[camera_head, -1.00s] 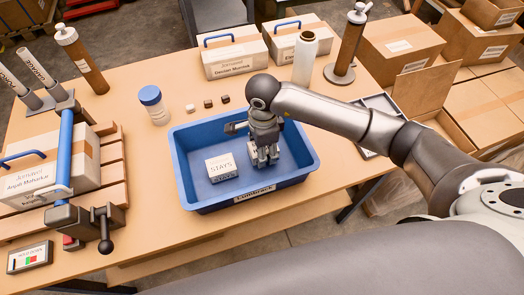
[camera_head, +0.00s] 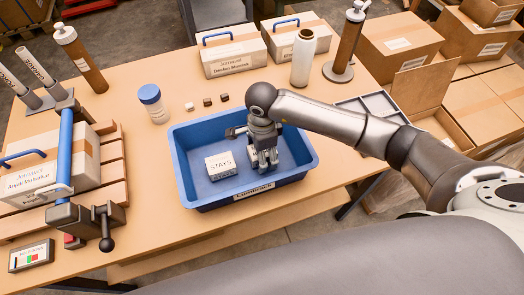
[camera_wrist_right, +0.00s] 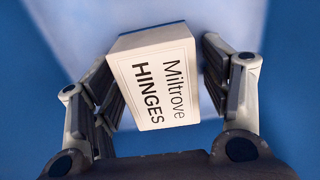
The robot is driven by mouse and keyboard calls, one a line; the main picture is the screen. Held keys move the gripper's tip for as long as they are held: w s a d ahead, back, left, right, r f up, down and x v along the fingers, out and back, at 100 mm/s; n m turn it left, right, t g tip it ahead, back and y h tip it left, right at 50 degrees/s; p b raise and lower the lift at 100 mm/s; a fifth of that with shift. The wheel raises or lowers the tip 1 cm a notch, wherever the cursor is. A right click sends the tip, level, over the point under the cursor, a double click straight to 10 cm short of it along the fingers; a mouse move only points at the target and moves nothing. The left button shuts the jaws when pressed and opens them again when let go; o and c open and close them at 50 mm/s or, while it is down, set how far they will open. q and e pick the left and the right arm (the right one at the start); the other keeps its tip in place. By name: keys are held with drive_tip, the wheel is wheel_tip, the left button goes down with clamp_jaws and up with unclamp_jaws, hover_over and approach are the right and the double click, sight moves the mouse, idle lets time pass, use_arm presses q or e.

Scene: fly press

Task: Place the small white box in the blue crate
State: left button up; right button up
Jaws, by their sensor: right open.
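A small white box lettered "Miltrove HINGES" (camera_wrist_right: 158,85) is between the fingers of my right gripper (camera_wrist_right: 165,92) in the right wrist view, with a gap beside the right finger. In the head view this box is mostly hidden behind my right gripper (camera_head: 262,160), which is open and down inside the blue crate (camera_head: 186,190). Blue surrounds the box in the wrist view; I cannot tell whether it touches the crate floor. Another white box lettered "STAYS" (camera_head: 221,166) lies on the crate floor, left of the gripper. My left gripper is not in view.
A white jar with a blue lid (camera_head: 152,103) and several small blocks (camera_head: 207,102) stand behind the crate. A clamp device (camera_head: 85,215) stands left.

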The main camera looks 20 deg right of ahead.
drive_tip(key=shift+r, duration=0.2)
drive_tip(key=shift+w+r, duration=0.1)
drive_tip(key=shift+r, duration=0.15)
wheel_tip(320, 180, up, 11)
drive_tip(key=b, duration=0.3)
drive_tip(key=shift+f, duration=0.2)
drive_tip(key=shift+r, duration=0.4)
